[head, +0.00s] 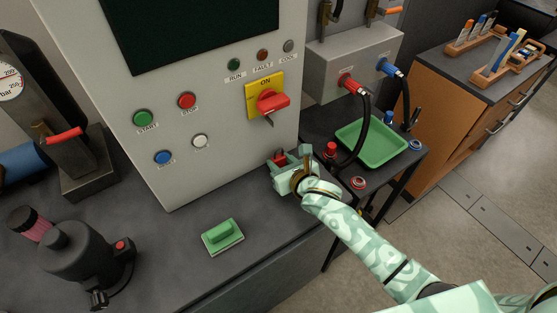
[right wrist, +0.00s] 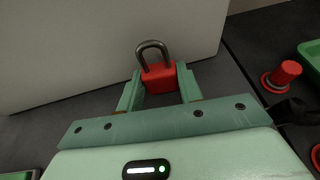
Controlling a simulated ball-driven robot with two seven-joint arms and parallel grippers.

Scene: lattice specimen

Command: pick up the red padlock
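The red padlock (right wrist: 159,77) has a dark grey shackle pointing up. In the right wrist view it sits between the two pale green fingers of my right gripper (right wrist: 160,84), with no clear gap on either side. In the head view the padlock (head: 280,159) is a small red patch, mostly hidden by my right gripper (head: 287,166), at the foot of the grey control cabinet. Whether the padlock rests on the bench or is just off it cannot be told. My left gripper is not in view.
The cabinet (head: 220,130) rises right behind the padlock. A red rotary switch (head: 272,102) sits above. A green tray (head: 370,143), a red knobbed part (head: 330,150) and black cables are to the right. A green block (head: 222,236) lies on the bench at the front, with clear bench around it.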

